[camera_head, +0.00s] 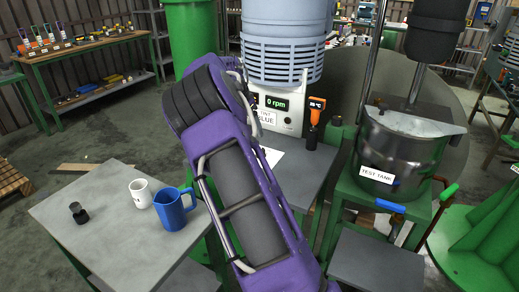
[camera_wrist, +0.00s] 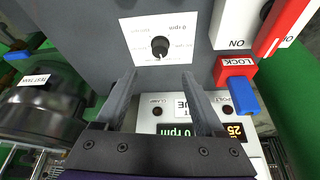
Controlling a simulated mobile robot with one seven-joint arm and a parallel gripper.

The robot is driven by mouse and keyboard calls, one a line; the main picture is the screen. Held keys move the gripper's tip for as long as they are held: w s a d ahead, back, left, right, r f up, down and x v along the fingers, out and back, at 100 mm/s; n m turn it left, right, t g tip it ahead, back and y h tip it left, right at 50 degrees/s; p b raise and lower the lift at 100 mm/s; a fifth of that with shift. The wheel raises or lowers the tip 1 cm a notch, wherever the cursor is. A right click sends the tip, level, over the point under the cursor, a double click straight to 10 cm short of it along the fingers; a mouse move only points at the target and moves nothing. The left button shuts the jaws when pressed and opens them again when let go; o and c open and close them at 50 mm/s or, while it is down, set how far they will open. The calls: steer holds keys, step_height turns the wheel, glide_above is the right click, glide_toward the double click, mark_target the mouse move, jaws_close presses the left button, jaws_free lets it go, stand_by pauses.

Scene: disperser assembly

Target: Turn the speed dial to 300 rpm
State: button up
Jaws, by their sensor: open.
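The speed dial (camera_wrist: 160,46) is a small black knob on a white printed label (camera_wrist: 143,31) on a grey panel in the wrist view, which shows the scene upside down. The rpm marks around it are too small to read surely. My gripper (camera_wrist: 157,77) is open and empty, its two fingers apart and pointing toward the dial. The fingertips lie just short of the dial in the picture; no contact shows. The speed display (camera_head: 277,103) reads 0 rpm; it also shows in the wrist view (camera_wrist: 180,131). In the head view my purple arm hides the gripper and the dial.
Right of the dial in the wrist view are a red LOCK part (camera_wrist: 235,70) with a blue piece (camera_wrist: 243,96) and a red switch (camera_wrist: 284,28). The test tank (camera_head: 388,172) stands right. A blue mug (camera_head: 174,210) and white mug (camera_head: 140,194) sit on the left table.

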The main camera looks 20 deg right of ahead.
steer(key=x, duration=1.1)
steer(key=shift+b, duration=0.3)
jaws_close()
